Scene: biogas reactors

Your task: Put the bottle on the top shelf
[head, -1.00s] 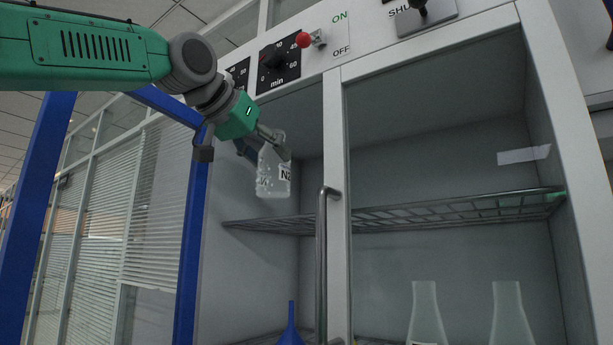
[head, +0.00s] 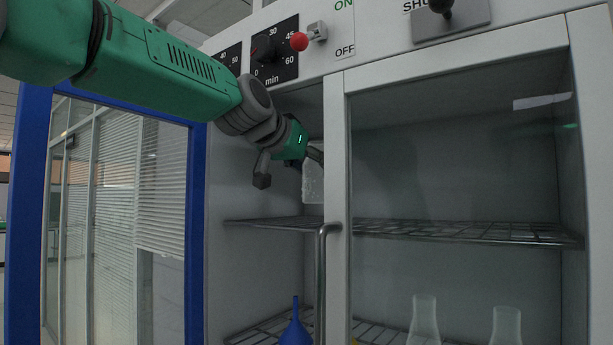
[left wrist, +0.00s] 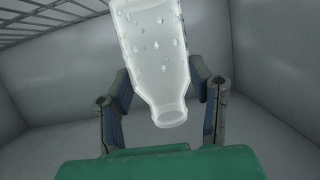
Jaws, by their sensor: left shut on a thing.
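The clear bottle (head: 313,187) is partly hidden behind the cabinet's door frame in the head view. It looks upright, with its base slightly above the wire top shelf (head: 450,231). I cannot tell for sure whether it touches the shelf. My left gripper (head: 310,160) is inside the left opening of the cabinet, shut on the bottle. In the left wrist view the bottle (left wrist: 155,60) sits between the two fingers, its neck pointing toward the palm. The shelf grid (left wrist: 40,22) shows at the upper left there. My right gripper is not in view.
A door frame post (head: 337,200) with a metal handle (head: 321,270) stands just right of the bottle. The top shelf looks clear to the right. Control knobs (head: 264,47) sit above.

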